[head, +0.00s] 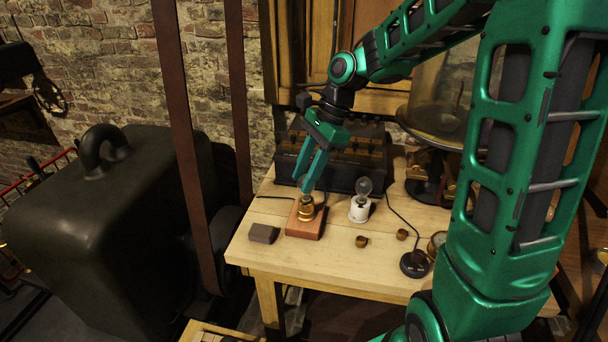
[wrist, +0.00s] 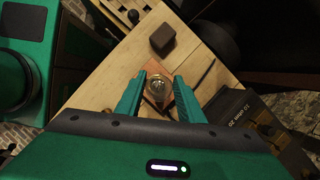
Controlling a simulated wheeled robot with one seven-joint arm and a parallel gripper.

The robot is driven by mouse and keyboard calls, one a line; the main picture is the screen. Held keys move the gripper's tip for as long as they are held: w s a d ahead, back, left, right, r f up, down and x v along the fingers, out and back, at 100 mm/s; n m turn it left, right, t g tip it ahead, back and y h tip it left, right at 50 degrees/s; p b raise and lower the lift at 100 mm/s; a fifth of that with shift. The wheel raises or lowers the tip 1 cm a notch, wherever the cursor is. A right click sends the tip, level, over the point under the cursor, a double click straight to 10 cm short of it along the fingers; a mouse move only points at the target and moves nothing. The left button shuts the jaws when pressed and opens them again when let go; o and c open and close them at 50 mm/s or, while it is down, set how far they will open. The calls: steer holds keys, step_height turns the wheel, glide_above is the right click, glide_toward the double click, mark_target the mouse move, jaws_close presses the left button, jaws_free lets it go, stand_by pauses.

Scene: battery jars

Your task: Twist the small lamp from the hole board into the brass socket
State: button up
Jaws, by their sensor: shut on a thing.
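The brass socket (head: 306,213) stands on a reddish wooden block (head: 304,230) on the table. My gripper (head: 311,186) points down over it, its green fingers just above the socket. In the wrist view my gripper (wrist: 159,84) is shut on the small lamp (wrist: 158,92), a clear glass bulb between the fingers. The wooden block shows beneath it. The lamp's base is hidden, so I cannot tell how deep it sits in the socket. I cannot clearly make out the hole board.
Right of the block stands a white holder (head: 359,210) with another clear bulb (head: 364,187). A dark grey block (head: 264,234) lies to the left. A black battery box (head: 345,172) stands behind. Small brass pieces (head: 362,241) and a round black object (head: 414,264) lie to the right.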

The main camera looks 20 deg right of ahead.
steer(key=m+t, duration=0.2)
steer(key=m, duration=0.3)
steer(key=o, duration=1.2)
steer(key=shift+w, duration=0.1)
steer(key=shift+o, duration=0.2)
steer(key=shift+r, duration=0.1)
steer(key=v, duration=1)
steer(key=shift+r, duration=0.25)
steer(key=s+d+f+n+h, duration=0.1)
steer(key=s+d+f+n, duration=0.2)
steer(key=s, duration=0.5)
steer(key=s+d+f+n+g+h, duration=0.1)
steer(key=s+d+f+n+h, duration=0.1)
steer(key=s+d+n, duration=0.4)
steer(key=s+d+f+n+g+h, duration=0.1)
steer(key=s+d+f+n, duration=0.3)
steer(key=s+n, duration=0.3)
steer(key=s, duration=0.4)
steer(key=shift+d, duration=0.4)
